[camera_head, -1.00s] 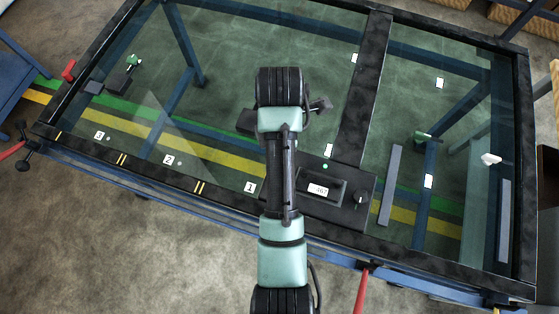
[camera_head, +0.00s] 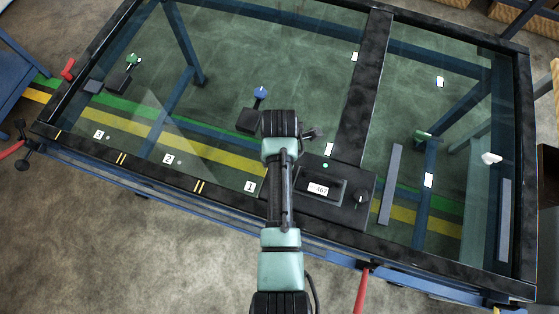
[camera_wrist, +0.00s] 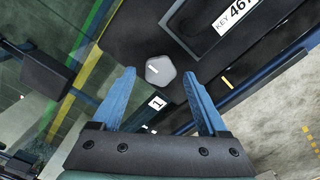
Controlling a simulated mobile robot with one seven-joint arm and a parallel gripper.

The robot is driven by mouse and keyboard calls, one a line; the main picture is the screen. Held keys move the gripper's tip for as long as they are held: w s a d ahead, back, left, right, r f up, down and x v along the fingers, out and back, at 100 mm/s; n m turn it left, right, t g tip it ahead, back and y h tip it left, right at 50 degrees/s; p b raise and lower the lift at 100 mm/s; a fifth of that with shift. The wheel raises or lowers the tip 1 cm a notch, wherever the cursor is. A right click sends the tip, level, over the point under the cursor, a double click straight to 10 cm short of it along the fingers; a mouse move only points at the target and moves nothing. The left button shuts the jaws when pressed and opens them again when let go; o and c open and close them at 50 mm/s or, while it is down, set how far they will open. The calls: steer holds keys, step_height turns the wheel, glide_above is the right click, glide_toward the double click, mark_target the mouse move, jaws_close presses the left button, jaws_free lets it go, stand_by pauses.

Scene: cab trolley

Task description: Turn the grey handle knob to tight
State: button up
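The grey knob (camera_wrist: 160,70) is many-sided with a short pale line on its top, and it sits on the dark frame in the wrist view. My gripper (camera_wrist: 159,74) is open, its two blue fingers spread with nothing held. In the picture the knob lies between the fingertips, with a gap on each side; I cannot tell how far below them it is. A white label "1" (camera_wrist: 157,103) is beside the knob, and also shows in the head view (camera_head: 250,187). In the head view my arm hides the knob and the fingers.
A black panel marked 467 (camera_head: 318,189) is right of my arm, with a dark knob (camera_head: 360,198) on it. A blue handle (camera_head: 261,93) and a green handle (camera_head: 133,60) stand farther back. A white knob (camera_head: 490,159) is at the right.

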jaws_close()
